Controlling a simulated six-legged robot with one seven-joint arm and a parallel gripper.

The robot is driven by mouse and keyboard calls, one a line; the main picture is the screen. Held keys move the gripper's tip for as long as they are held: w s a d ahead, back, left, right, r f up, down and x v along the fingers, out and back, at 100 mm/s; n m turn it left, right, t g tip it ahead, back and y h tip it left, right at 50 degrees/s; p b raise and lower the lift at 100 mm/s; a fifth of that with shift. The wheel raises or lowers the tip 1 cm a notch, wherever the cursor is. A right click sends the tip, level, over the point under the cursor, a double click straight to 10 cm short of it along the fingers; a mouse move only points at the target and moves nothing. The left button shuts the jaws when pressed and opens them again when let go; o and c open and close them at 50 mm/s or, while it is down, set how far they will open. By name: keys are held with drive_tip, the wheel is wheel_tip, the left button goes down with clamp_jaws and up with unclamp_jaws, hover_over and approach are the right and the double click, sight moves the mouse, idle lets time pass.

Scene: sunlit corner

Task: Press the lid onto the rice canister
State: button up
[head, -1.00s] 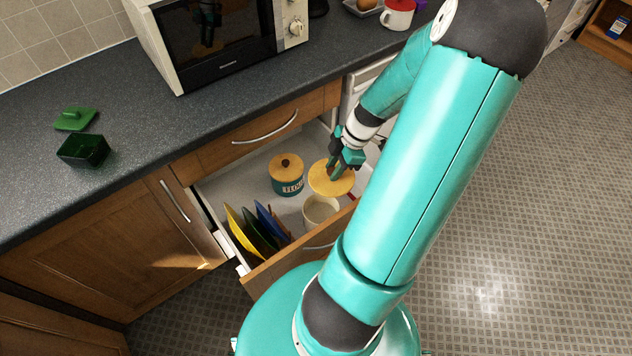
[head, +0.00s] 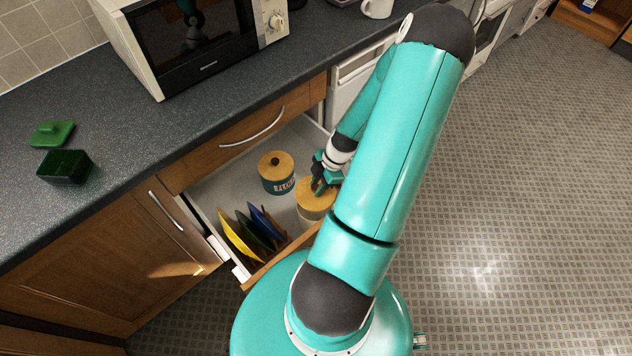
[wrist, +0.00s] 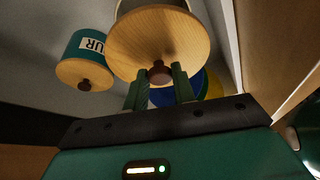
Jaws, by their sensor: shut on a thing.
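My gripper (head: 319,186) is shut on the knob of a round wooden lid (head: 313,201). The wrist view shows the knob between my two fingers (wrist: 160,78) and the broad lid (wrist: 155,38) beyond it. The lid is over a pale canister in the open drawer and hides its mouth. A little of the canister's side (head: 306,220) shows below the lid in the head view. I cannot tell whether the lid is seated or just above the rim. No rice label is visible.
A teal flour canister (head: 280,187) with its wooden lid on stands close by in the drawer (head: 222,188). Yellow, green and blue plates (head: 240,237) stand upright at the near left. The drawer walls hem the space. A green box (head: 66,168) sits on the counter.

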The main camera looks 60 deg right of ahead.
drive_tip(key=shift+w+f, duration=0.2)
drive_tip(key=shift+f, duration=2.8)
drive_tip(key=shift+f, duration=0.55)
idle(0.4)
drive_tip(key=o, duration=1.1)
drive_tip(key=shift+o, duration=0.3)
drive_tip(key=o, duration=0.4)
